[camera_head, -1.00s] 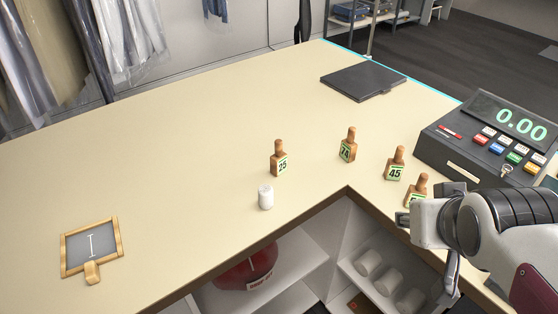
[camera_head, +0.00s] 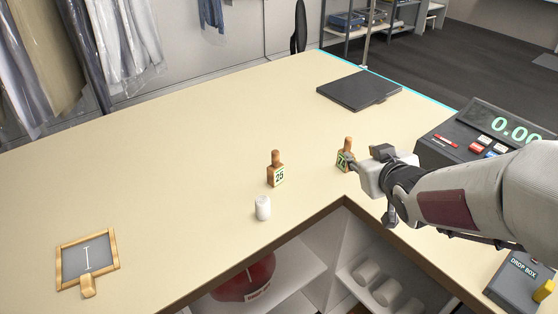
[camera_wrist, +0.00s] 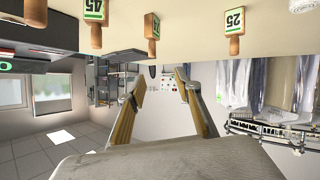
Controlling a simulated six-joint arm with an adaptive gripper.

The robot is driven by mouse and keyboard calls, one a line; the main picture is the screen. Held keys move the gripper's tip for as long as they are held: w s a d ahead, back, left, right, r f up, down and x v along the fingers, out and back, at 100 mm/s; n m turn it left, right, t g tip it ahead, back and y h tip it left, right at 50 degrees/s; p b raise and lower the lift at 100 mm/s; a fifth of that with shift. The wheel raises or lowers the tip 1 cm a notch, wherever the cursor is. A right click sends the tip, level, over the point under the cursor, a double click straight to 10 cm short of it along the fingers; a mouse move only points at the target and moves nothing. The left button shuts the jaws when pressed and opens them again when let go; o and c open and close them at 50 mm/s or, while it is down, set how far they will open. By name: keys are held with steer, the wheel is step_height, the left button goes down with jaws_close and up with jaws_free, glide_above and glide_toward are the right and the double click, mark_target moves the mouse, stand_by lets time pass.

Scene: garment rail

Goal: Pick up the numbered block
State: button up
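Wooden bottle-shaped blocks with numbered green-and-white labels stand upright on the cream counter (camera_head: 180,140). Block 25 (camera_head: 276,170) is in clear view in the middle. Block 74 (camera_head: 345,156) stands to its right, partly behind my gripper (camera_head: 368,170). In the upside-down wrist view, block 25 (camera_wrist: 235,28) is upper right, block 74 (camera_wrist: 151,32) upper middle and block 45 (camera_wrist: 94,22) upper left, with another block (camera_wrist: 35,12) at the corner. My gripper's fingers (camera_wrist: 161,80) are spread with nothing between them. The arm hides block 45 and the fourth block in the head view.
A small white cylinder (camera_head: 263,208) stands in front of block 25. A framed slate (camera_head: 87,258) lies at left, a dark flat case (camera_head: 359,91) at the back. A cash register (camera_head: 470,135) and a drop box (camera_head: 520,278) are at right. The counter's left middle is clear.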

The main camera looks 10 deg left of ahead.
steer(key=w+a+f+n+y, duration=0.2)
steer(key=w+a+f+y, duration=0.25)
steer(key=a, duration=0.35)
steer(key=n+y, duration=0.2)
steer(key=y, duration=0.4)
glide_toward(275, 167)
steer(key=shift+w+a+r, duration=0.25)
steer(key=shift+w+r, duration=0.2)
steer(key=shift+r, duration=0.2)
steer(key=shift+w+a+r, duration=0.2)
steer(key=shift+w+r, duration=0.25)
steer(key=shift+r, duration=0.15)
steer(key=shift+w+a+r, duration=0.25)
steer(key=shift+w+r, duration=0.15)
steer(key=shift+r, duration=0.25)
steer(key=shift+x, duration=1.3)
